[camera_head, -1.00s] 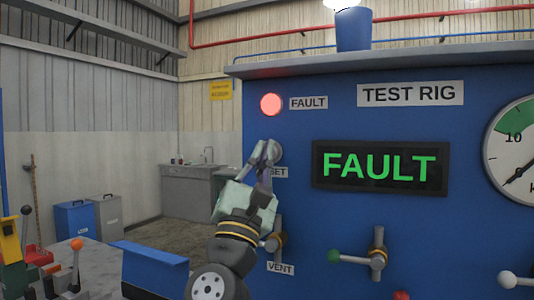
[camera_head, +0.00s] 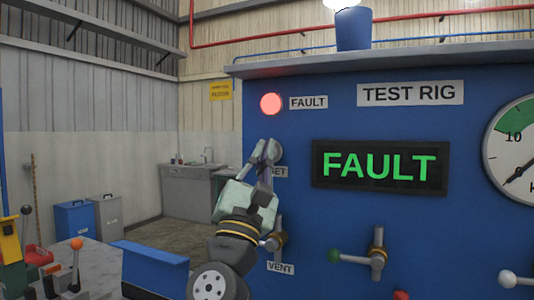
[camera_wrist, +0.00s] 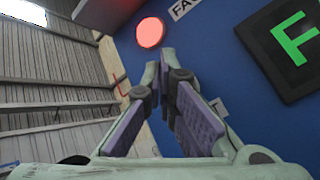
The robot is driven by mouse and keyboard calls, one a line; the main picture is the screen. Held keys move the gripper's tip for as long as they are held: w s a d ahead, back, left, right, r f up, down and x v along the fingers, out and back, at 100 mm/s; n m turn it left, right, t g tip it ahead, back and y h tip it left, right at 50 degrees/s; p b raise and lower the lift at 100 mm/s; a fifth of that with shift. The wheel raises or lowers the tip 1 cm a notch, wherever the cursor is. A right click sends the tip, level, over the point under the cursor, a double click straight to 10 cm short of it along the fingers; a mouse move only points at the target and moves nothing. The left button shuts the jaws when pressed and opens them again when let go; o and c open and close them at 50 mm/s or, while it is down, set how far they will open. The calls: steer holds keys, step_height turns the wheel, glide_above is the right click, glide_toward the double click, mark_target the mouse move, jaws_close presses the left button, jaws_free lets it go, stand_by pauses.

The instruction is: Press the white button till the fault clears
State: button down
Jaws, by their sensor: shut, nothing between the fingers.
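The blue test rig panel (camera_head: 300,140) carries a pale round button (camera_head: 278,151), mostly hidden behind my fingertips, above a partly covered label ending in "ET". My gripper (camera_head: 267,146) is shut and empty, its tips right in front of the button; I cannot tell whether they touch it. In the wrist view my fingertips (camera_wrist: 160,66) meet over the blue panel and the button is hidden. The red fault lamp (camera_head: 270,104) is lit; it also shows in the wrist view (camera_wrist: 150,32). The display (camera_head: 380,167) reads "FAULT" in green.
Below the button is a valve (camera_head: 272,242) above a "VENT" label (camera_head: 281,267). A green-knobbed lever valve (camera_head: 376,255) sticks out at the right. A gauge (camera_head: 514,150) is at the far right. A bench with levers (camera_head: 75,268) stands at the lower left.

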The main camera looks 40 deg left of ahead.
steer(key=shift+w+a, duration=0.1)
steer(key=shift+w, duration=0.25)
steer(key=shift+w+a, duration=0.1)
steer(key=shift+w, duration=0.35)
stand_by(0.7)
steer(key=shift+s+b, duration=0.15)
steer(key=shift+b, duration=0.15)
stand_by(0.5)
steer(key=shift+s+d, duration=0.2)
steer(key=shift+s, duration=0.55)
steer(key=shift+s+d+b, duration=0.15)
steer(key=shift+s+d, duration=0.05)
steer(key=shift+s, duration=0.6)
steer(key=shift+s+d+b, duration=0.2)
steer(key=shift+s, duration=0.6)
steer(key=shift+s+d+b, duration=0.15)
steer(key=shift+s+d, duration=0.05)
steer(key=shift+s, duration=0.6)
